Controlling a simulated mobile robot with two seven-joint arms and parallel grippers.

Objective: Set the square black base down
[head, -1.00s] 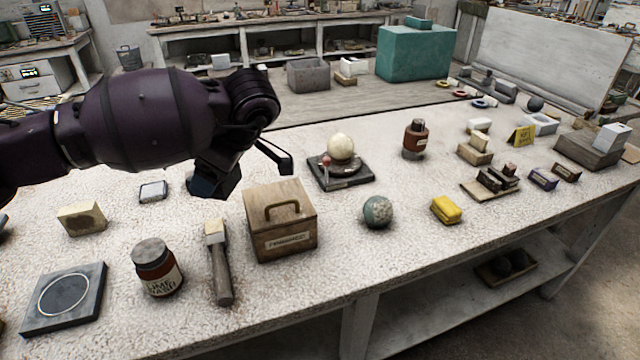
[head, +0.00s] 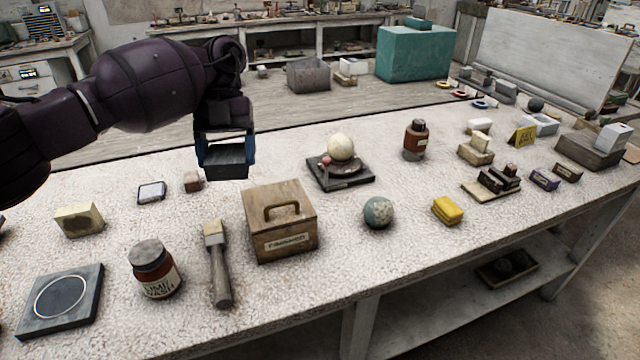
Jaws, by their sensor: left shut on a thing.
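My left gripper (head: 226,150) hangs above the table behind the wooden box, with its blue-edged fingers pointing down. It is shut on a dark, flat-sided block, which looks like the square black base (head: 226,164). The fingers cover its sides, and it appears to be held clear of the tabletop. My right gripper is not in view.
Below and near the held piece are a wooden box with a handle (head: 280,222), a small reddish block (head: 193,181) and a small pale-faced tile (head: 151,192). A dark stand with a cream sphere (head: 341,148) is to the right. A dark ringed slab (head: 62,300) lies front left.

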